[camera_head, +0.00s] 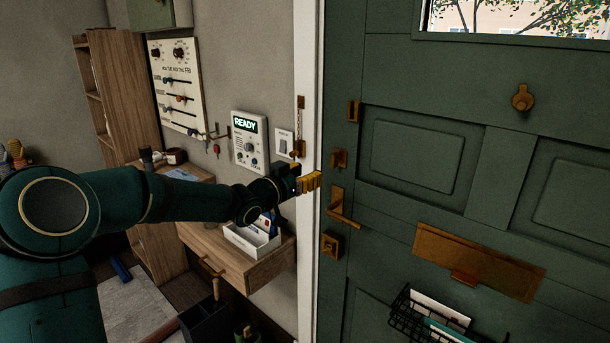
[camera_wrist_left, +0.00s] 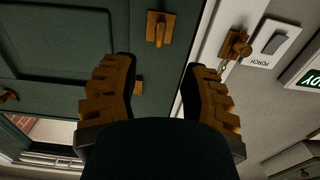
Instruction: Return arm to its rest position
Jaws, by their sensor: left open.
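My left arm (camera_head: 150,197) is dark green and reaches in from the left across the head view. Its gripper (camera_head: 309,181) is beside the white door frame, in front of the green door's edge and left of the brass door handle (camera_head: 340,207). In the left wrist view the gripper (camera_wrist_left: 160,78) has its two brass-coloured fingers spread apart, with nothing held between them. The green door (camera_head: 400,220) and pale frame show behind the fingers. My right gripper is not in view.
A brass latch (camera_head: 338,158) and door chain (camera_head: 300,125) are close to the gripper. A READY panel (camera_head: 250,145) and slider board (camera_head: 177,88) are on the wall. A wooden shelf (camera_head: 240,265) with a white tray (camera_head: 250,241) lies below the forearm. A wire basket (camera_head: 405,315) hangs on the door.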

